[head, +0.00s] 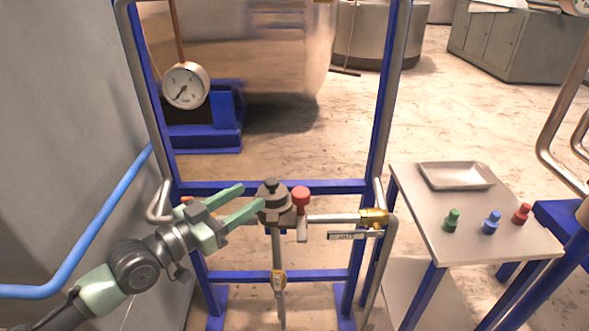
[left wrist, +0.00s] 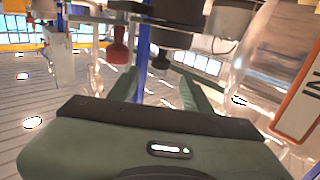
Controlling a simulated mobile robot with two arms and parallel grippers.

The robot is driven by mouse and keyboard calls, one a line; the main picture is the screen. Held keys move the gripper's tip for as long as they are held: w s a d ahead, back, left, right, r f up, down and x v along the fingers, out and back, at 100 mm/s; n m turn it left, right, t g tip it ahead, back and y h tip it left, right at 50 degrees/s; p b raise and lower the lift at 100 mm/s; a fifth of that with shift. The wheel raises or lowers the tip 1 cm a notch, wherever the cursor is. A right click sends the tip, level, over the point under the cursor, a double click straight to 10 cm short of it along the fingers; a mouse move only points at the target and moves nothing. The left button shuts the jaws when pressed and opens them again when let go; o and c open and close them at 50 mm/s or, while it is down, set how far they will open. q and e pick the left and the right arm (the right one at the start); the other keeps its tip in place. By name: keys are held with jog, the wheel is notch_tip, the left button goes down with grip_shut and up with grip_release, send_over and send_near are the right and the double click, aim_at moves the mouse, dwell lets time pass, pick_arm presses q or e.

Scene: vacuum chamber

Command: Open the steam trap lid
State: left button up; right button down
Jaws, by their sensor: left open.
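The steam trap (head: 275,212) is a grey fitting on the pipework of the blue frame, with a dark round lid (head: 271,188) on top. A red-headed handle (head: 301,196) stands just right of it. My left gripper (head: 252,196) comes in from the left with its two green fingers apart and empty. The nearer fingertip is beside the trap's left side; I cannot tell whether it touches. In the left wrist view, the red handle (left wrist: 118,45) shows beyond the fingers, near dark fittings. My right gripper is not in view.
A blue frame (head: 265,187) with grey pipes surrounds the trap. A pressure gauge (head: 185,86) is at the upper left. On the right, a side table (head: 420,228) holds a metal tray (head: 456,166) and green, blue and red small parts. A grey wall closes the left.

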aim_at(267, 185)
pick_arm(q)
jog(key=shift+x, duration=1)
jog(key=x, duration=0.1)
jog(key=p+x, duration=0.1)
jog(key=x, duration=0.1)
jog(key=shift+r, duration=0.25)
jog(key=shift+x, duration=1.2)
jog(key=shift+w+d+f, duration=0.25)
jog(key=shift+w+d, duration=0.1)
grip_shut()
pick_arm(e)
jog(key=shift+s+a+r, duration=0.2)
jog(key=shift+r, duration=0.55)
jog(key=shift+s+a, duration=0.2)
